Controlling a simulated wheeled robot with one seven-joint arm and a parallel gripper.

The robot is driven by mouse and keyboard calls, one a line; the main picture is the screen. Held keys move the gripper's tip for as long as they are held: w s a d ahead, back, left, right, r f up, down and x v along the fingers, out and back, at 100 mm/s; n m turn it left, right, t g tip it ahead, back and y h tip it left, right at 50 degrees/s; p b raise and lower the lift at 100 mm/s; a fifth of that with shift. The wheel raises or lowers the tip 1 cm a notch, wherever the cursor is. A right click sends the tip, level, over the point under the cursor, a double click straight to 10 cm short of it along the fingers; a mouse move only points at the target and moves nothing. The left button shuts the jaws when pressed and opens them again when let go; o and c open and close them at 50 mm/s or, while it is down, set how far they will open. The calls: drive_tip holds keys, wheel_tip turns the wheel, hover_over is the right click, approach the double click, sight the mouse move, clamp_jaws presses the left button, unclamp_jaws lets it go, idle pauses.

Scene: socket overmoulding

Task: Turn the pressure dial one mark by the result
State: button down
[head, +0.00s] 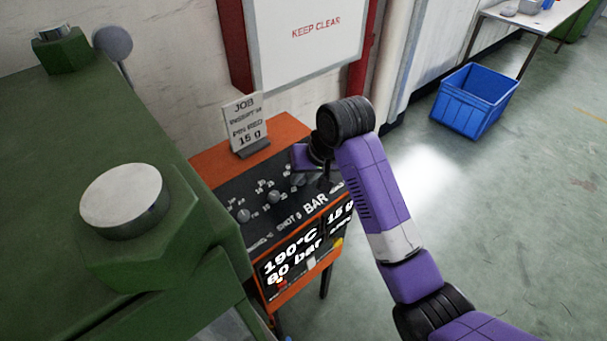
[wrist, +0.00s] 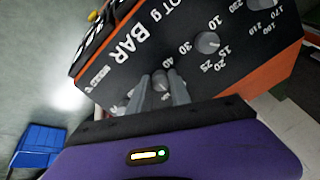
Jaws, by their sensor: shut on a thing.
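The pressure dial (wrist: 161,80) is a small grey knob on the black sloping panel face, near the BAR lettering. My gripper (wrist: 162,88) has one finger on each side of it and is shut on it. The fingers cover part of its scale. In the head view my wrist hides the dial and the fingertips. The control panel (head: 230,190) has an orange casing. Its display (head: 290,256) reads 190°C and 80 bar, with 15 g at the right, partly covered. The shot dial (wrist: 208,42) stands beside the pressure dial, apart from my fingers.
A job card (head: 245,122) reading PIN RED 15 g stands on top of the panel. A green machine (head: 60,150) with large bolts fills the left. A KEEP CLEAR board (head: 315,35) is on the wall behind. A blue crate (head: 473,100) stands on the mostly open floor at right.

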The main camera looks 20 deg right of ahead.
drive_tip(key=m+p, duration=0.1)
drive_tip(key=p, duration=0.1)
drive_tip(key=m+p, duration=0.2)
drive_tip(key=shift+r+p, duration=0.3)
drive_tip(key=shift+p, duration=0.1)
drive_tip(key=m+p, duration=0.4)
drive_tip(key=shift+f, duration=0.2)
drive_tip(key=shift+w+m, duration=0.1)
drive_tip(key=shift+m, duration=0.2)
drive_tip(key=c, duration=1.2)
unclamp_jaws()
drive_tip(key=shift+b+v, duration=0.45)
drive_tip(key=shift+v, duration=3.45)
